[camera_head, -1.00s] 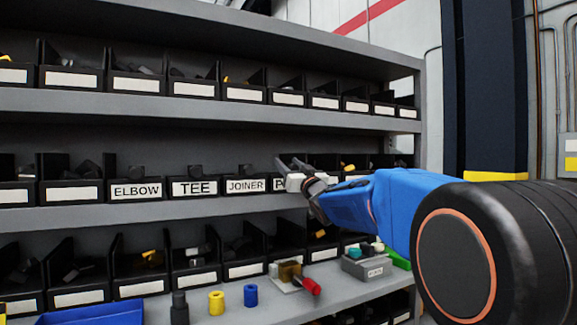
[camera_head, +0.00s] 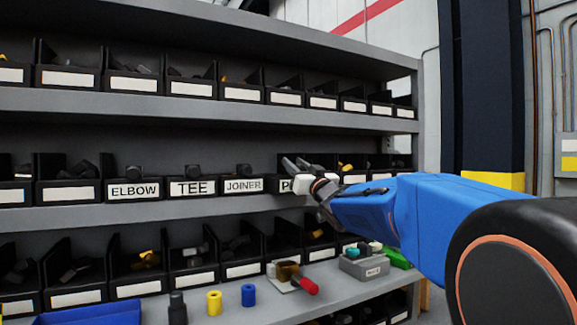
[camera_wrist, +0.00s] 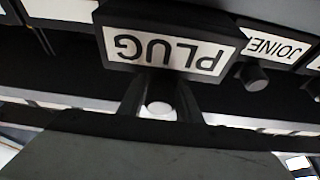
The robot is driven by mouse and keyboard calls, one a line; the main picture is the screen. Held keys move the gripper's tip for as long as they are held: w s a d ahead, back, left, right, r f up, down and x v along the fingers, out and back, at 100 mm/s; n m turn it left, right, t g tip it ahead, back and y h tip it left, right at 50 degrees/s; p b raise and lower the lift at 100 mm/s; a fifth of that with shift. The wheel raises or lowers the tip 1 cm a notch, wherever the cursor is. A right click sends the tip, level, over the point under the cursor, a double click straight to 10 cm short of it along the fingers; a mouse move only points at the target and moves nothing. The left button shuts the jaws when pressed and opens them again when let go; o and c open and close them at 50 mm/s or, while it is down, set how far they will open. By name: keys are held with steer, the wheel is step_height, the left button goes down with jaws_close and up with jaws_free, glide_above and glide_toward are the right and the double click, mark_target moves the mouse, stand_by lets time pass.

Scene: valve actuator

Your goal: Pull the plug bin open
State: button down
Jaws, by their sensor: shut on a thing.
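The plug bin (camera_head: 285,185) is a black open bin with a white label on the middle shelf, just right of the JOINER bin. In the wrist view its PLUG label (camera_wrist: 168,52) is upside down, and its front stands out past the neighbouring JOINER bin (camera_wrist: 272,47). My gripper (camera_head: 299,168) is at the top of the bin's front and covers most of the label in the head view. In the wrist view my gripper (camera_wrist: 160,90) has its fingers at the rim, shut on the bin. The exact contact is partly hidden.
The ELBOW bin (camera_head: 134,190) and TEE bin (camera_head: 192,187) stand further left. Bins also fill the shelves above and below. Loose yellow (camera_head: 214,303) and blue (camera_head: 249,295) cylinders stand on the lower ledge. A dark column (camera_head: 490,90) rises to the right of the rack.

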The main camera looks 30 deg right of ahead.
steer(key=s, duration=0.7)
steer(key=c, duration=1.4)
jaws_free()
steer(key=shift+s+f, duration=0.1)
